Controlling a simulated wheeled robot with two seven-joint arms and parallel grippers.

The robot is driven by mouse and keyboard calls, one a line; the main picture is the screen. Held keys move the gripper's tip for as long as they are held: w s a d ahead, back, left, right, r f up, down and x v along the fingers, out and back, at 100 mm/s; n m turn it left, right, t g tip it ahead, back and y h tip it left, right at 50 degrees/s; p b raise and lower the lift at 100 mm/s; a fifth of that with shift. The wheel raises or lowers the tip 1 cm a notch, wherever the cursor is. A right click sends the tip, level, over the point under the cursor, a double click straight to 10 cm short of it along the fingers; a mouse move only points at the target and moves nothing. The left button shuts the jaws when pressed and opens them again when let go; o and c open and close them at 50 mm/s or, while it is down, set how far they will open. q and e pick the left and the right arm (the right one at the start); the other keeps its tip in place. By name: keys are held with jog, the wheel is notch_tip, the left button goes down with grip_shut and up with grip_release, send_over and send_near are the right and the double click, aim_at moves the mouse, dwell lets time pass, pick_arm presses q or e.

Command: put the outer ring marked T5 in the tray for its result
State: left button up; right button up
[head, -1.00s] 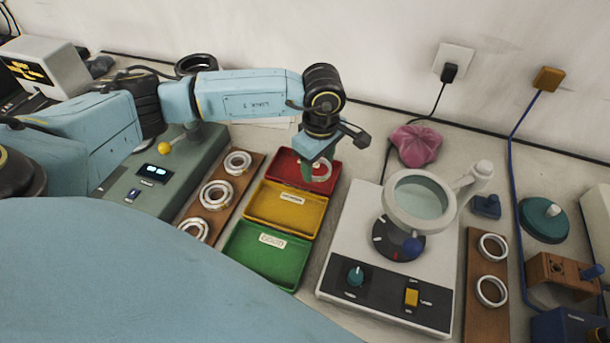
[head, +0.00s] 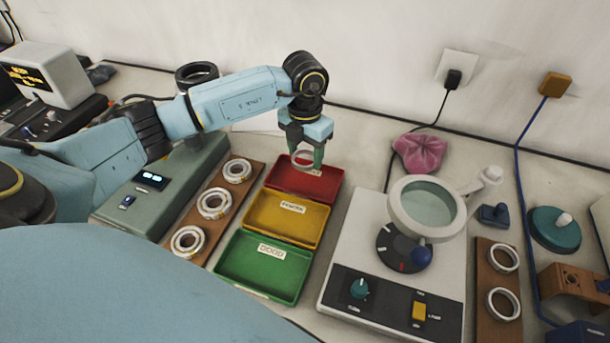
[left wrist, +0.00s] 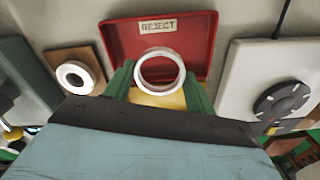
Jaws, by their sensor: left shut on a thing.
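My left gripper (head: 306,158) is shut on a pale metal outer ring (left wrist: 160,67). In the left wrist view the ring sits between the two green fingers, over the red tray (left wrist: 203,41) labelled REJECT. In the head view the red tray (head: 325,188) lies below the ring; I cannot tell whether the ring touches it. No T5 mark is readable on the ring. The yellow tray (head: 317,236) and the green tray (head: 240,290), labelled GOOD, stand in line in front of the red one. My right gripper is not in view.
A wooden board with several bearings (head: 214,204) stands left of the trays, beside a grey-green device (head: 120,213) with a display. A white inspection stand with a magnifier (head: 427,208) is to the right. Another board (head: 487,322) holds two rings. A pink cloth (head: 420,152) lies behind.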

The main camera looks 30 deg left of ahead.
aim_at(305, 182)
pick_arm(q)
notch_tip(305, 182, down, 7)
jog(key=shift+b, duration=0.35)
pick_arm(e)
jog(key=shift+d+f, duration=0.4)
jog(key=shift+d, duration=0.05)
pick_arm(q)
jog(key=shift+f, duration=0.15)
jog(key=o, duration=1)
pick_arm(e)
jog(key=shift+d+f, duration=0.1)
